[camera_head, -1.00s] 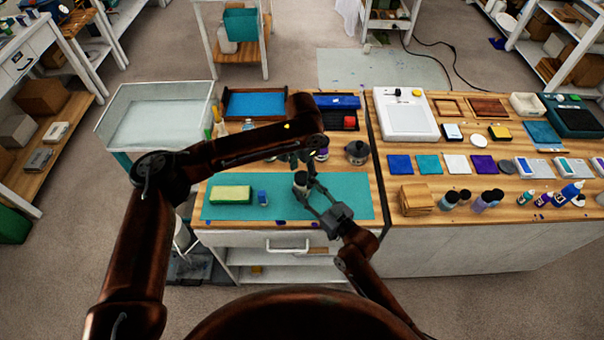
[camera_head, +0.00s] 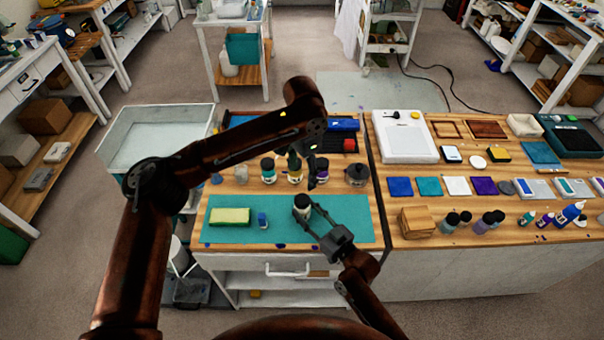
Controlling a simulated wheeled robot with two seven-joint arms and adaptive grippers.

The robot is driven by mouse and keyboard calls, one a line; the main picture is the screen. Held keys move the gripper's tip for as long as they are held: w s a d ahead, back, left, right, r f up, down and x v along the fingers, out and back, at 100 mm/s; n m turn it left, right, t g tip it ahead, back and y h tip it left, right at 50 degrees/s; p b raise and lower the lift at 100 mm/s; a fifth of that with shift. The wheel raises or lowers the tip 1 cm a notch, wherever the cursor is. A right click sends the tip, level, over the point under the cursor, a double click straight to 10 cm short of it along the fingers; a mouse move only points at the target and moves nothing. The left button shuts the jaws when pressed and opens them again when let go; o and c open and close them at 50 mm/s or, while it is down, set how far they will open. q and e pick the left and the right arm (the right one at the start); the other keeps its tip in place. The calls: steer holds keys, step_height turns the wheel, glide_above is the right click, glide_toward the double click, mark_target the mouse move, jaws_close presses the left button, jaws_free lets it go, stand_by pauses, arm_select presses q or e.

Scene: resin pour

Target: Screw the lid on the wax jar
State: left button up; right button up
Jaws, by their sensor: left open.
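A small jar (camera_head: 302,212) with a pale body and a dark top stands upright on the teal mat (camera_head: 350,229). I take it for the wax jar; it is too small to tell whether the dark top is a seated lid. My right gripper (camera_head: 309,214) reaches in from the lower right, with its fingers closed on the jar's sides. My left gripper (camera_head: 315,182) hangs open above and behind the jar, apart from it. It partly hides the bottles at the back, and its fingers are dark and hard to make out.
A yellow-green sponge (camera_head: 230,216) and a small blue item (camera_head: 262,220) lie on the mat to the left. Behind stand bottles (camera_head: 268,171) and a dark pot (camera_head: 357,174). A wooden block (camera_head: 417,222) and more bottles stand on the right bench.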

steer(key=o, duration=0.5)
steer(key=shift+o, duration=0.2)
steer(key=v, duration=1.2)
